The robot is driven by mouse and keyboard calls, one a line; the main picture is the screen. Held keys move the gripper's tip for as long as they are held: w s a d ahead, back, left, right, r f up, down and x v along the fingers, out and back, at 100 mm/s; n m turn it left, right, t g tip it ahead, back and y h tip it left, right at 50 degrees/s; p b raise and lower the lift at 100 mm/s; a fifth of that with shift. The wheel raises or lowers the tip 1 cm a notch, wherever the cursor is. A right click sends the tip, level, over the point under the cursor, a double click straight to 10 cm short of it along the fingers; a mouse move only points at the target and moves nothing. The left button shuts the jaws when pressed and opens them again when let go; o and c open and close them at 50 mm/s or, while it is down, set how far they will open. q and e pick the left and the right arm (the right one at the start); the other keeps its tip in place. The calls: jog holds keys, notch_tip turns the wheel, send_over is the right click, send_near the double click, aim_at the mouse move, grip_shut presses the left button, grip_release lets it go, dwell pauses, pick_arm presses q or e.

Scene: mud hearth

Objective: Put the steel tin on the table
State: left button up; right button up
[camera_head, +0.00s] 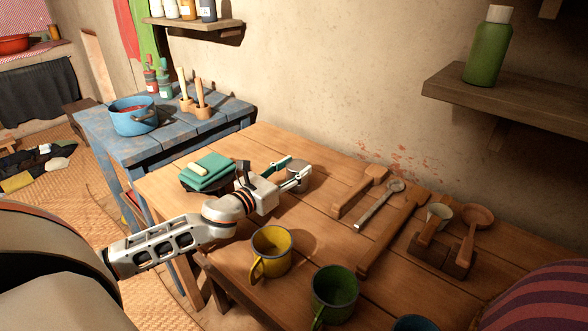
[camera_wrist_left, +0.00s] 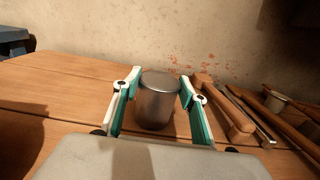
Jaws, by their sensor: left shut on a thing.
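The steel tin (camera_wrist_left: 156,104) is a small grey metal cylinder, upright between the two fingers of my left gripper (camera_wrist_left: 155,108) in the left wrist view. In the head view the tin (camera_head: 299,172) shows partly behind the gripper (camera_head: 290,173), which is shut on it. The wooden table (camera_head: 315,225) lies under them. The tin's base is at or very close to the tabletop; I cannot tell whether it touches. My right gripper is not in view.
A yellow mug (camera_head: 271,252) and green mug (camera_head: 335,293) stand at the table's front. Green folded cloths (camera_head: 208,172) lie left of the gripper. Wooden utensils (camera_head: 390,235) lie to the right. A blue table (camera_head: 160,125) holds a blue pot (camera_head: 134,116). Bare wood surrounds the tin.

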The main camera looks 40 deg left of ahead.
pick_arm(q)
jog(key=o, duration=1)
jog(key=shift+f, duration=0.1)
jog(key=shift+c, duration=0.2)
jog(key=shift+o, duration=1.3)
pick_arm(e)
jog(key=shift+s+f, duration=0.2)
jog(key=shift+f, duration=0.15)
pick_arm(q)
jog(key=shift+r, duration=0.2)
jog(key=shift+s+f, duration=0.1)
jog(key=shift+s, duration=0.4)
jog(key=s, duration=0.9)
jog(key=shift+s+a+p, duration=0.15)
jog(key=shift+a+p, duration=0.25)
jog(key=shift+s+a, duration=0.1)
jog(key=shift+s, duration=0.7)
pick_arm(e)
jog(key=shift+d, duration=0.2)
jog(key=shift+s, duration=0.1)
